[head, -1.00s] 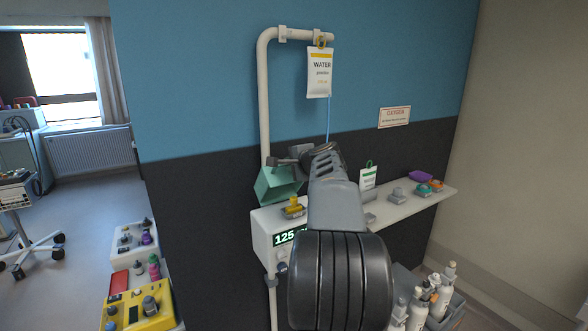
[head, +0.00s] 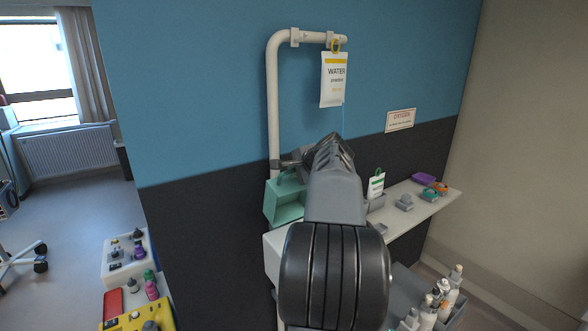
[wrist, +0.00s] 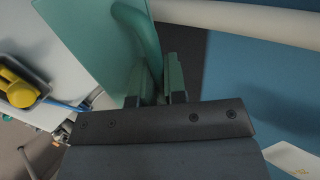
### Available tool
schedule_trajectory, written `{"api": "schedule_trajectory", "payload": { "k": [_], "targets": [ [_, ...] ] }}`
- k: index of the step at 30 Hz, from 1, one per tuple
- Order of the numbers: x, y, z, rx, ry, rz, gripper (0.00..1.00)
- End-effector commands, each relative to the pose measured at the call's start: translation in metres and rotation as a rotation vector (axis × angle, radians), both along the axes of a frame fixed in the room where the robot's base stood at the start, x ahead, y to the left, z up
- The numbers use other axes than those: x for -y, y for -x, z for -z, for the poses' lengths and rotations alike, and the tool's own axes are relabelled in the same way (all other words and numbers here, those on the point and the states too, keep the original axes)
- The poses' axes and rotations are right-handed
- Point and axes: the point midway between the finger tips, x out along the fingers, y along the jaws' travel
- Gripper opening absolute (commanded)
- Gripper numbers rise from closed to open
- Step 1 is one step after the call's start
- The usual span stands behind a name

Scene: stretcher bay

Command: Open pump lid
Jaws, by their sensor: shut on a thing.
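The pump lid (head: 284,204) is a teal panel raised above the white pump (head: 272,252), left of my arm in the head view. In the wrist view the lid (wrist: 85,35) fills the upper left, with its curved teal handle (wrist: 143,35) running down to my fingers. My gripper (head: 292,163) is shut on this handle; it also shows in the wrist view (wrist: 156,92). The exact contact is partly hidden by the fingers. My arm hides much of the pump, and its display is not visible now.
A white pole (head: 273,110) stands behind the lid, with a WATER bag (head: 333,80) hanging from its top. A shelf (head: 415,212) with small items extends right. Bottles (head: 440,300) stand below. A yellow item in a grey tray (wrist: 18,88) lies beside the lid.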

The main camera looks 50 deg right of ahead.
Motion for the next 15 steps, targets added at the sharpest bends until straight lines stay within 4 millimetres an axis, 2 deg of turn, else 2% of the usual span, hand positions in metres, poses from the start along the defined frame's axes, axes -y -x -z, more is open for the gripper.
{"api": "schedule_trajectory", "payload": {
  "k": [6,7,14,15],
  "targets": [
    [-0.0005,-0.0002,0.0015,-0.004,0.004,-0.004,0.00],
    [-0.0005,-0.0003,0.0016,-0.004,0.004,-0.004,0.14],
    [-0.0005,-0.0006,0.0011,-0.002,0.001,-0.003,0.36],
    [-0.0005,-0.0005,0.0010,-0.001,0.002,-0.003,0.36]
  ]
}}
